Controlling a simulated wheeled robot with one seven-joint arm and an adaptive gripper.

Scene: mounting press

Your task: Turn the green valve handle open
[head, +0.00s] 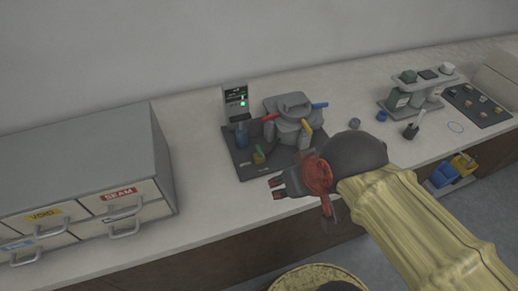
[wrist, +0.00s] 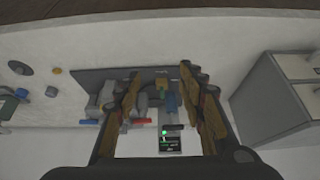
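A grey press (head: 292,120) stands on a dark base plate (head: 262,170) on the counter. Red, blue and yellow handles stick out of it. A small green part with a yellowish top (head: 259,156) is at the front of the plate; it may be the green valve handle, but it is too small to be sure. In the wrist view a small green and yellow part (wrist: 161,87) shows between the fingers. My gripper (head: 276,188) is in front of the plate's front edge, apart from the press. Its fingers are spread and empty in the wrist view (wrist: 162,78).
A control box with a lit green display (head: 237,101) and a blue part (head: 242,135) stand at the plate's left. A grey drawer cabinet (head: 85,165) is on the left. A rack (head: 415,90) and a dark tray (head: 478,105) are on the right. Bare counter lies between cabinet and plate.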

